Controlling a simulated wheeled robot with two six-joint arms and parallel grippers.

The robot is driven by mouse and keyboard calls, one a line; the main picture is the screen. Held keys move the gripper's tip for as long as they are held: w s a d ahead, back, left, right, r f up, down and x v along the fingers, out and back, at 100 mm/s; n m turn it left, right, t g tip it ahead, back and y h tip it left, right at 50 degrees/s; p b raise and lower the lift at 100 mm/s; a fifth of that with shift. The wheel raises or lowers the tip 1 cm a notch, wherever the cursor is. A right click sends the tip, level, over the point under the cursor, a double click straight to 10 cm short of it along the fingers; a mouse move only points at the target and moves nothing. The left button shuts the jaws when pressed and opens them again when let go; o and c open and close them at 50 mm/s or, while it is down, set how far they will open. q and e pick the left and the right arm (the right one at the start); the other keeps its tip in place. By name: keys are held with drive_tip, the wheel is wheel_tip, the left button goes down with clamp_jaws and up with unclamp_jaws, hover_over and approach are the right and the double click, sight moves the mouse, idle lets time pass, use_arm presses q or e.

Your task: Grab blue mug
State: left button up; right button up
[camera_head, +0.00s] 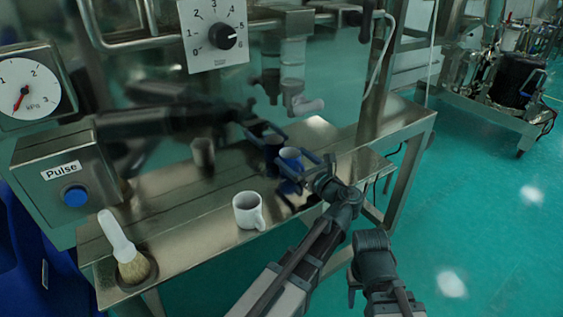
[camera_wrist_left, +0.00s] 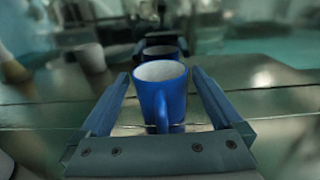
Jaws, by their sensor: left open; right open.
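The blue mug (camera_head: 290,160) stands upright on the steel table, right of the white mug. In the left wrist view the blue mug (camera_wrist_left: 160,92) is between my left gripper's two fingers, its handle toward the camera. My left gripper (camera_head: 302,174) is open around the mug, with gaps visible on both sides in the wrist view. In the head view the fingers partly hide the mug. A dark part of my right arm shows at the lower right; I cannot make out its gripper fingers.
A white mug (camera_head: 248,211) stands left of the blue mug. A brush (camera_head: 122,250) rests in a round holder near the table's left end. The shiny back panel mirrors the mugs and my arm. A Pulse button box (camera_head: 66,180) stands left. The table's (camera_head: 185,247) front edge is close.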

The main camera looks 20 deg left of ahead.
use_arm(q)
drive_tip(key=shift+w+a, duration=0.25)
drive_tip(key=shift+a, duration=0.05)
drive_tip(key=shift+s+d, duration=0.15)
drive_tip(key=shift+d, duration=0.1)
drive_tip(key=shift+a, duration=0.1)
drive_tip(key=c, duration=1.3)
drive_tip(key=shift+c, duration=0.2)
use_arm(e)
drive_tip(key=shift+a, duration=0.15)
use_arm(q)
drive_tip(key=shift+r, duration=0.15)
use_arm(e)
drive_tip(key=shift+r, duration=0.2)
